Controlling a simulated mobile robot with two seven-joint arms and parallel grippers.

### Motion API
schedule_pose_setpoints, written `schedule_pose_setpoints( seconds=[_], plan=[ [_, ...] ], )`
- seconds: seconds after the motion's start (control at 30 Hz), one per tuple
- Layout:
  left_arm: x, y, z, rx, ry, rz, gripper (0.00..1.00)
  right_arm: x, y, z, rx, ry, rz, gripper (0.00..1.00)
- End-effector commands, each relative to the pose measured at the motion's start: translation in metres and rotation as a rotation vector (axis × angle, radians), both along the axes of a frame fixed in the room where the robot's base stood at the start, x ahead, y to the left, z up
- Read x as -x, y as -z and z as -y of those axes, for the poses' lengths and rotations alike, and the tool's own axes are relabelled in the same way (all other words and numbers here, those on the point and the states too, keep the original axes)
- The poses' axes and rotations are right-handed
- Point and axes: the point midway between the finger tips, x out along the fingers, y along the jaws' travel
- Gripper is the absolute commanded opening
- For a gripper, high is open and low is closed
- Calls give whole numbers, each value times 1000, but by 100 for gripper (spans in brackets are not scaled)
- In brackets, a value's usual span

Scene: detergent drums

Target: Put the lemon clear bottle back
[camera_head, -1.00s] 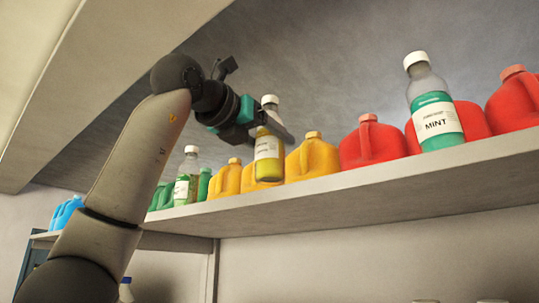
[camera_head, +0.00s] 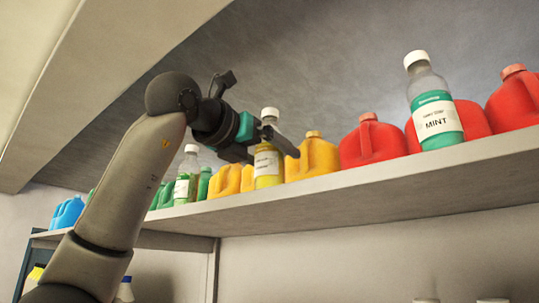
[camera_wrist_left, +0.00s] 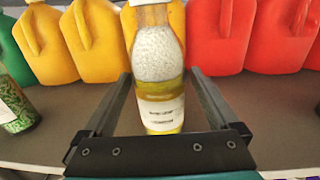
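The lemon clear bottle (camera_head: 268,170) has a white cap, a white label and yellow liquid at the bottom. It stands upright on the shelf (camera_head: 330,198), in front of the yellow jugs. My left gripper (camera_head: 284,146) reaches in from the left at the bottle's upper part. In the left wrist view the bottle (camera_wrist_left: 157,55) is between the two fingers, with gaps showing on both sides, so the gripper is open around it. The bottle's cap is partly cut off there. My right gripper is not in view.
Yellow jugs (camera_head: 316,158) and red jugs (camera_head: 371,144) stand behind and to the right. A mint bottle (camera_head: 435,118) stands farther right. A clear bottle with green contents (camera_head: 187,178) stands to the left. Shelf front between the lemon and mint bottles is free.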

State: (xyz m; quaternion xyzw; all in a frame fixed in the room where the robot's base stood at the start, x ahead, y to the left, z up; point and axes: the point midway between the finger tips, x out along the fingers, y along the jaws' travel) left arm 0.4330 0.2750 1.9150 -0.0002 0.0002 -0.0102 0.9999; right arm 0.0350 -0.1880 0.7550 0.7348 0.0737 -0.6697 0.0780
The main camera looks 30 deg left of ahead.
Motion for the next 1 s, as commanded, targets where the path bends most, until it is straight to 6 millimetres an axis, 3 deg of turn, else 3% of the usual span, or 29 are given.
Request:
schedule_pose_setpoints(
  seconds=[0.4,0.67,1.0],
  plan=[
    [1,1,-1,-1,-1,0,98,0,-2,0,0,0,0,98],
    [57,2,7,-2,2,7,98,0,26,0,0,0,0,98],
    [131,0,5,0,0,4,98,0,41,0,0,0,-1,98]
  ],
)
